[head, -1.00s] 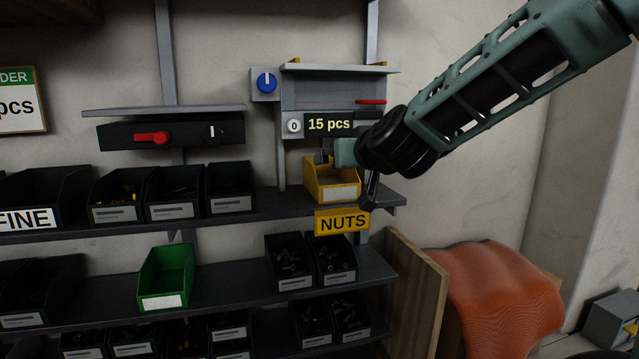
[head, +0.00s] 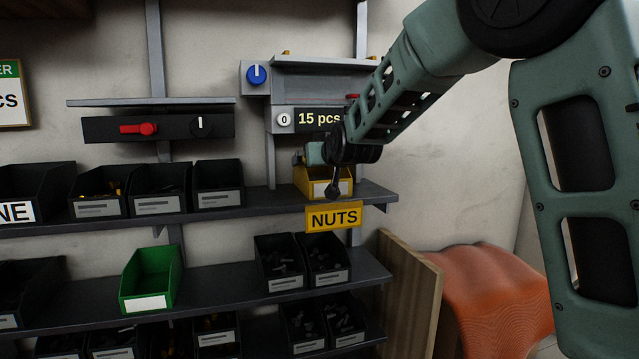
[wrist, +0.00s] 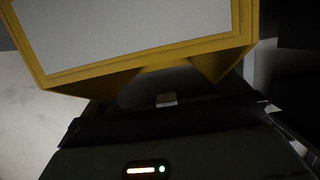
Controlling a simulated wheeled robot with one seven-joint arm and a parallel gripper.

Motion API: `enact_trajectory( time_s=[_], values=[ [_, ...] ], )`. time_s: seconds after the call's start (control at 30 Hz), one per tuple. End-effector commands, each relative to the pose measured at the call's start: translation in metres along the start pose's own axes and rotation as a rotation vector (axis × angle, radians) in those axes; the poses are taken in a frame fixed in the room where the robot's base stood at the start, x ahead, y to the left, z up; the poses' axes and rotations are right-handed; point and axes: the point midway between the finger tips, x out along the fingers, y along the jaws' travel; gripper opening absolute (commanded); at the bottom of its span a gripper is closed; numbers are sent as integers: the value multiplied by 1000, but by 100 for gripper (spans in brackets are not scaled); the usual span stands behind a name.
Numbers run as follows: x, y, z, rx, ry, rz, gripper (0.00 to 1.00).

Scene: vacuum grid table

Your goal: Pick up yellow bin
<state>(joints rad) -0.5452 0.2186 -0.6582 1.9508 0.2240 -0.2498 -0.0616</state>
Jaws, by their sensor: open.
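The yellow bin (head: 308,184) stands on the upper shelf under the "15 pcs" display, above the yellow NUTS label. My gripper (head: 325,172) is at the bin's front and upper part, with one dark finger hanging in front of the bin. It is open. I cannot tell whether a finger touches the bin.
Black bins (head: 157,190) line the upper shelf to the left. A green bin (head: 150,280) stands on the shelf below. The dispenser (head: 315,85) hangs just above the yellow bin. A wooden panel (head: 410,285) and an orange cloth (head: 495,300) are at lower right.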

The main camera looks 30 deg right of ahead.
Motion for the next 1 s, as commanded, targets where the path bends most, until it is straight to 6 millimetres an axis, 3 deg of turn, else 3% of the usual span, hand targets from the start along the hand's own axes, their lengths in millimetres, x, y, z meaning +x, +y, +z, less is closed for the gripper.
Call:
enact_trajectory(
  time_s=[0.37,0.5,0.57,1.0],
  values=[
    [8,0,0,1,-1,-1,100],
    [8,0,0,1,-1,-1,66],
    [7,0,0,1,0,-1,62],
    [11,0,-6,1,0,0,62]
  ],
)
